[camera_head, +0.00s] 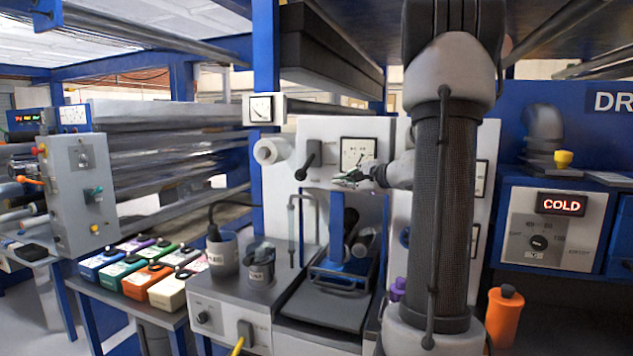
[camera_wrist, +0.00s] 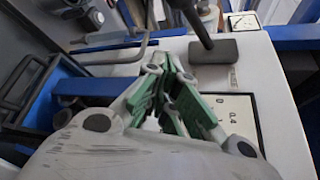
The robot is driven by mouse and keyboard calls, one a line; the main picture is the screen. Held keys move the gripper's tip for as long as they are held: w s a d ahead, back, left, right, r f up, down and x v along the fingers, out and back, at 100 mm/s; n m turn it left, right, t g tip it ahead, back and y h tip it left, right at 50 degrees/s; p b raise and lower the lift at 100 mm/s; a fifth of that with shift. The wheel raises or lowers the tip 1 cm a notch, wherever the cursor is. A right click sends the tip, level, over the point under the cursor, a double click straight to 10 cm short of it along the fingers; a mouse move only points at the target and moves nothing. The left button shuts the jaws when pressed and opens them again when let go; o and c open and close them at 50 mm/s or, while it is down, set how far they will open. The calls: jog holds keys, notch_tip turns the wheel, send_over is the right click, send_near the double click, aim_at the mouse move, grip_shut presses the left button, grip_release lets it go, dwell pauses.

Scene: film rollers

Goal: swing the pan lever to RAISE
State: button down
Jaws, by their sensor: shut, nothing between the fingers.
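The pan lever (camera_head: 308,160) is a black lever on the white front panel, left of a square gauge. Its arm points down and slightly left from its hub. In the wrist view the lever (camera_wrist: 213,50) shows near the top, its black rod running to the upper edge; a small label beside it is too small to read. My gripper (camera_head: 345,180), with green finger pads, is shut and empty in front of the panel, just below the gauge and right of the lever. The fingers (camera_wrist: 165,72) also show in the wrist view, apart from the lever.
The gauge (camera_head: 358,154) is close above my gripper. A bent grey rod (camera_head: 291,225) stands below the lever, and a white roll (camera_head: 272,151) sticks out to its left. A blue upright (camera_head: 337,225) and a dark tray (camera_head: 325,308) lie below.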

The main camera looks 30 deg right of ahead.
jog(key=x, duration=1)
jog(key=shift+s+a+r, duration=0.4)
jog(key=shift+a+r, duration=0.05)
jog(key=shift+a, duration=0.3)
jog(key=shift+s+a+r, duration=0.4)
jog(key=shift+a+r, duration=0.05)
jog(key=shift+a, duration=0.35)
jog(key=shift+a+r, duration=0.15)
jog(key=shift+r, duration=0.05)
jog(key=shift+s+r+m+g, duration=0.15)
jog(key=shift+r+m+g, duration=0.05)
jog(key=shift+m+g, duration=0.1)
notch_tip(320, 180, up, 8)
jog(key=m+g+y, duration=0.3)
jog(key=m+g, duration=0.1)
jog(key=m, duration=0.1)
send_over(305, 167)
jog(key=s, duration=0.4)
jog(key=shift+w+d, duration=0.25)
